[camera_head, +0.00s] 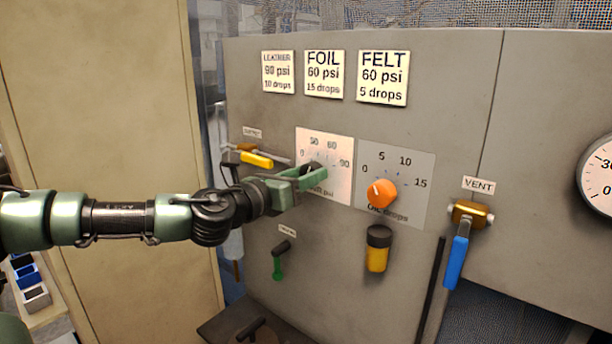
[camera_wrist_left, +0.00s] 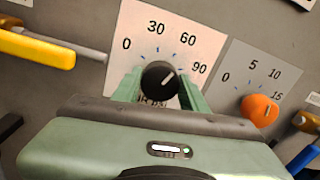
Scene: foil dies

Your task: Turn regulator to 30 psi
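The regulator is a black knob (camera_wrist_left: 160,80) with a white pointer line on a white dial plate (camera_wrist_left: 205,48) marked 0, 30, 60 and 90 psi. In the left wrist view the line points up and right, between 60 and 90. My left gripper (camera_head: 315,176) reaches the knob from the left in the head view. In the left wrist view its green fingers (camera_wrist_left: 160,86) lie on both sides of the knob with no clear gap. The fingers hide part of the knob and the lower label. My right gripper is not in view.
Right beside the dial is an orange oil-drops knob (camera_head: 382,193). A yellow-handled valve (camera_head: 257,159) is close above my left wrist. A green lever (camera_head: 279,262) and an amber oil cup (camera_head: 377,249) are below. A blue vent lever (camera_head: 457,262) is at the right.

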